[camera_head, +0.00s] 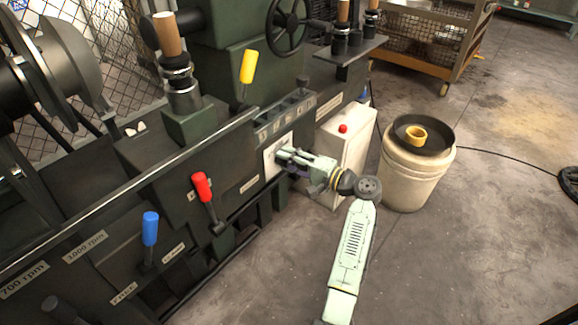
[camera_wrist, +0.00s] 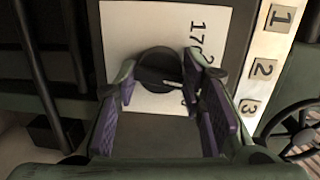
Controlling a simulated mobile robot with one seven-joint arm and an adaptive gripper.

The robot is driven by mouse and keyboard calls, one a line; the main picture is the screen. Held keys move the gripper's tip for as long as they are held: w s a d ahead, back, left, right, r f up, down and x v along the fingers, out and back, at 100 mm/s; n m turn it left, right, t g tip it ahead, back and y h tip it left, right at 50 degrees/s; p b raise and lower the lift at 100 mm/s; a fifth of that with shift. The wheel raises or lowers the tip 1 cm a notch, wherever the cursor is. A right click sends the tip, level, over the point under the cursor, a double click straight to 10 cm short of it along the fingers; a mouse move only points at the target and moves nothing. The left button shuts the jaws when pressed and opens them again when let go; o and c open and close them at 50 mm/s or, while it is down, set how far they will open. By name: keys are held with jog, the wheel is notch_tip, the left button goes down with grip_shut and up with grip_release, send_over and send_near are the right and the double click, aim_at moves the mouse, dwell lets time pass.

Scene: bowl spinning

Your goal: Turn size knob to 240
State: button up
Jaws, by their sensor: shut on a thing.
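The size knob (camera_wrist: 160,70) is a dark round knob on a white plate (camera_wrist: 130,25) in the wrist view. Printed numbers show beside the knob, one starting with "17"; the others are partly hidden by my finger. My gripper (camera_wrist: 158,88) has its two purple-padded fingers on either side of the knob and is shut on it. In the head view my gripper (camera_head: 284,155) reaches the white plate (camera_head: 270,155) on the front of the dark green machine, and the knob is hidden there.
A red lever (camera_head: 202,187), a blue lever (camera_head: 150,228) and a yellow lever (camera_head: 247,67) stick out from the machine. A white box with a red button (camera_head: 343,128) and a bucket (camera_head: 410,175) stand right of it. The floor in front is open.

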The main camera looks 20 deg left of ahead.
jog(key=shift+r+n+b, duration=0.1)
jog(key=shift+n+b, duration=0.4)
jog(key=shift+n, duration=0.2)
jog(key=shift+r, duration=0.1)
jog(key=o, duration=1.1)
jog(key=f+v, duration=0.1)
jog(key=v, duration=1.1)
jog(key=shift+r, duration=0.5)
